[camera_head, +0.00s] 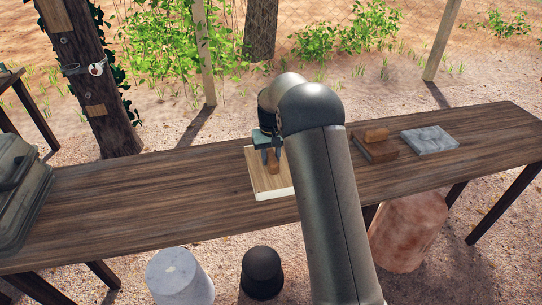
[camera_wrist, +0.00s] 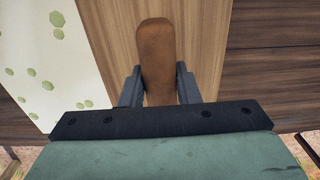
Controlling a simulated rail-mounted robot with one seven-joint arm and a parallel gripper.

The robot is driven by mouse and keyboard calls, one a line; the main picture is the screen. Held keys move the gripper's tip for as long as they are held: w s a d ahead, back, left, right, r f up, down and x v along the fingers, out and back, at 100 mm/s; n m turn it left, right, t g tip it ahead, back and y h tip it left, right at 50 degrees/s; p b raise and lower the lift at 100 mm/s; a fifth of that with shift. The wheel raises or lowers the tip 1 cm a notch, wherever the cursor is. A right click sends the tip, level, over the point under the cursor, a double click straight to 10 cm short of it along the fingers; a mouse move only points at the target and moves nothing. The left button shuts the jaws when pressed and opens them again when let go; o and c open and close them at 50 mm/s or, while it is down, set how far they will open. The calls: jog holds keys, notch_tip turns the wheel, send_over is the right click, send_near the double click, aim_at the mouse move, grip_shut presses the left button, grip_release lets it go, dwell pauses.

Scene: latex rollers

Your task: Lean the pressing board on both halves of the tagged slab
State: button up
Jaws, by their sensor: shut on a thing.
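The pressing board (camera_wrist: 206,30) is light wood with a brown upright handle (camera_wrist: 157,60). My gripper (camera_wrist: 158,88) is shut on that handle, one dark finger on each side. In the head view, my gripper (camera_head: 270,157) is over the pale square on the table. A cream slab with green spots (camera_wrist: 40,60) shows left of the board in the wrist view. The board hides any part of the slab under it. I cannot tell whether the board touches the slab. No tag can be made out.
Right of my arm on the long wooden table (camera_head: 150,205) are a brown block with a roller (camera_head: 376,145) and a grey marbled slab (camera_head: 430,140). A grey machine (camera_head: 22,190) stands at the left end. A white bucket (camera_head: 180,277) and black pot (camera_head: 262,272) stand below the front edge.

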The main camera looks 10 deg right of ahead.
jog(key=shift+f, duration=0.2)
dwell(0.8)
notch_tip(320, 180, up, 6)
jog(key=p, duration=0.4)
jog(key=shift+r, duration=0.15)
dwell(0.4)
